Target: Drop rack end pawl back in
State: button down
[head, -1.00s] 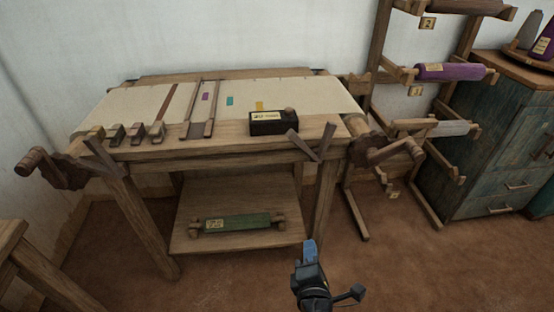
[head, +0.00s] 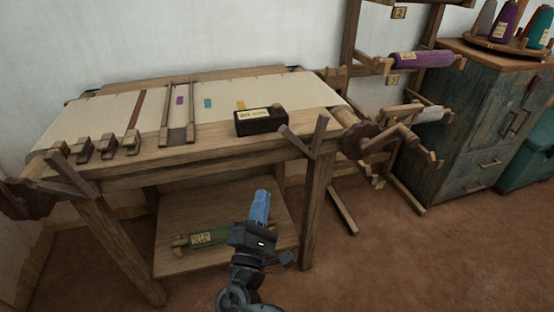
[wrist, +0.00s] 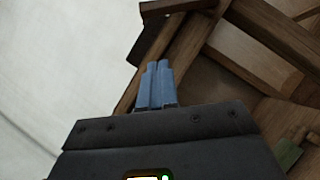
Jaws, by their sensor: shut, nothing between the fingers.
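The loom's toothed wooden wheel (head: 358,141) with a crank handle (head: 390,138) is at its right end, beside the rack. A V-shaped pair of wooden levers (head: 318,137) stands at the front right corner, left of the wheel. I cannot tell which part is the pawl, or whether it touches the teeth. My gripper (head: 261,198) has its blue fingers shut and empty, in front of the loom, below and left of those levers in the picture. In the wrist view the shut fingers (wrist: 155,75) point toward blurred wooden beams; no wheel is clear there.
A black labelled box (head: 262,121) and several small wooden blocks (head: 105,147) sit on the loom's front beam (head: 215,138). A green roll (head: 205,237) lies on the lower shelf (head: 180,262). The rack (head: 345,205) and blue cabinet (head: 470,135) stand right. Floor at front right is clear.

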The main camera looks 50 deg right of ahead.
aim_at(289, 137)
jog(key=s+r+p+x, duration=0.1)
jog(key=s+p+x, duration=0.1)
jog(key=x, duration=1)
jog(key=shift+d+r, duration=0.4)
jog(key=shift+d, duration=0.2)
jog(key=shift+r, duration=0.1)
jog(key=shift+s+d+r+m+g+y+p, duration=0.15)
jog(key=shift+s+d+r+m+g+p, duration=0.15)
jog(key=shift+r+m+g+p, duration=0.4)
jog(key=shift+s+d+r+m+g+y+p, duration=0.15)
jog(key=shift+d+r+m+g+p, duration=0.3)
jog(key=shift+m, duration=0.55)
jog(key=s+d+r+m+g+y+p, duration=0.1)
jog(key=s+d+r+m+y+p, duration=0.1)
jog(key=s+d+r+m+p, duration=0.1)
jog(key=shift+s+d+m+g+y+p, duration=0.45)
jog(key=shift+d+m, duration=0.7)
jog(key=shift+m, duration=0.45)
